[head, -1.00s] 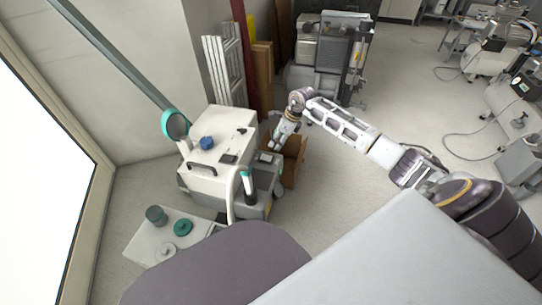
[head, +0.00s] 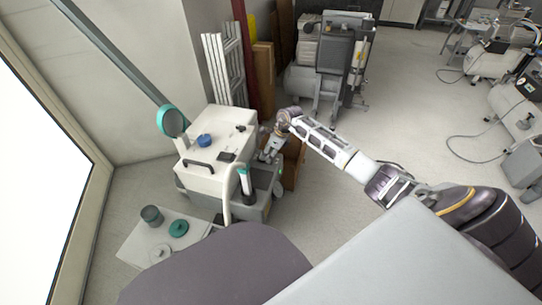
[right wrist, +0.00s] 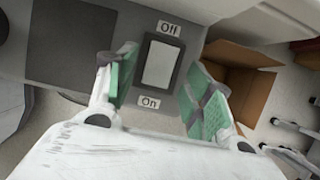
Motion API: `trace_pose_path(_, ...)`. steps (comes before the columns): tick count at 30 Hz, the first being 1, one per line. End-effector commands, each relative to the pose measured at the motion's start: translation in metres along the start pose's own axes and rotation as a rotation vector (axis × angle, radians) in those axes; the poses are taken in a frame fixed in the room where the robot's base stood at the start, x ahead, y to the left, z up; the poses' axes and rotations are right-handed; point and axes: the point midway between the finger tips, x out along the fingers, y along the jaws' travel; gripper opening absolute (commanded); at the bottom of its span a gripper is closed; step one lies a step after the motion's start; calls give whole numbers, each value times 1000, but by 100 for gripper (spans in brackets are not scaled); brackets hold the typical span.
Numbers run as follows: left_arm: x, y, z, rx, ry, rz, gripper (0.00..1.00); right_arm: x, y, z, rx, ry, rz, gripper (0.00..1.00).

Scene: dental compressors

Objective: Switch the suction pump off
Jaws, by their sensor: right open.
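The suction pump (head: 209,165) is a white and grey cabinet with a blue knob on top, left of centre in the head view. In the right wrist view its grey panel carries a pale rocker switch (right wrist: 159,64) in a dark frame, with an "Off" label (right wrist: 169,28) above and an "On" label (right wrist: 149,102) below. Which side is pressed I cannot tell. My right gripper (head: 266,158) is at the pump's right side. In the right wrist view its green-padded fingers (right wrist: 160,85) are open, one on each side of the switch, with nothing between them. My left gripper is out of view.
An open cardboard box (right wrist: 232,80) stands right beside the pump. A white low table (head: 139,244) with green and grey round parts is in front of it. White panels (head: 223,70) lean on the wall behind.

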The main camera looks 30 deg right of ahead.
Motion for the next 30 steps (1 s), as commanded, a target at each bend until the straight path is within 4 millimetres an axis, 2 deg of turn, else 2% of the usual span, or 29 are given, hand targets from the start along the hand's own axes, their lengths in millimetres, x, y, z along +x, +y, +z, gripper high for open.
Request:
trace_pose_path(5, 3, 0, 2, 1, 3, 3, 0, 7, 0, 0, -1, 0, 0, 52)
trace_pose_path(15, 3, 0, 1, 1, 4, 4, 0, 8, 0, 0, -1, 0, -1, 50)
trace_pose_path(25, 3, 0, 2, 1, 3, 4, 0, 8, 0, 0, -1, 0, -1, 8)
trace_pose_path(30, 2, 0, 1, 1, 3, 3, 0, 7, -1, 1, -1, 4, -1, 6)
